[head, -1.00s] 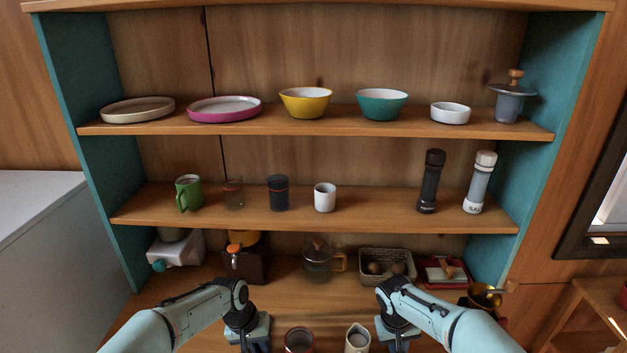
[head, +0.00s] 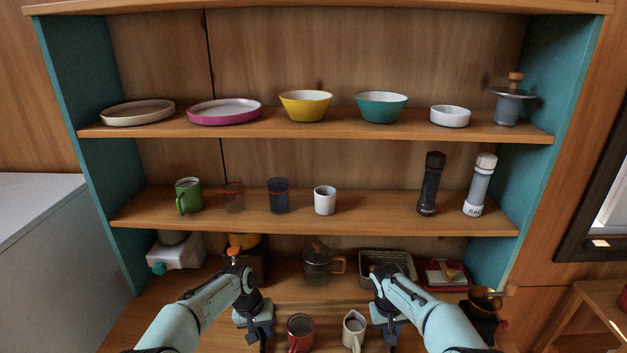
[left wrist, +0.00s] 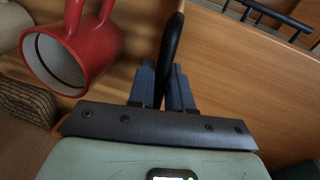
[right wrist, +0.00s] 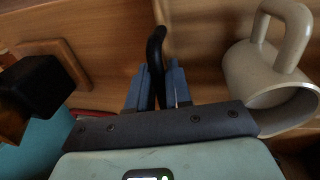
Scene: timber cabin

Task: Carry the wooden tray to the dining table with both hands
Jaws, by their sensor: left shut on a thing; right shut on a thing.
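The wooden tray is mostly below the head view; its dark handles show in the wrist views. My left gripper (head: 254,335) is shut on one black handle (left wrist: 173,40), which stands between its fingers in the left wrist view. My right gripper (head: 389,335) is shut on the other black handle (right wrist: 155,45). A red mug (head: 300,334) and a cream jug-like cup (head: 354,332) stand upright between the grippers. The red mug shows beside the left handle (left wrist: 75,50), the cream cup beside the right one (right wrist: 265,75). The dining table cannot be made out.
A shelf unit faces me, with bowls and plates on its upper board (head: 330,128), cups and two mills on the middle one. A glass pot (head: 318,262), wire basket (head: 388,264) and a hand grinder (head: 485,302) stand low behind my arms. A white surface (head: 40,210) is at left.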

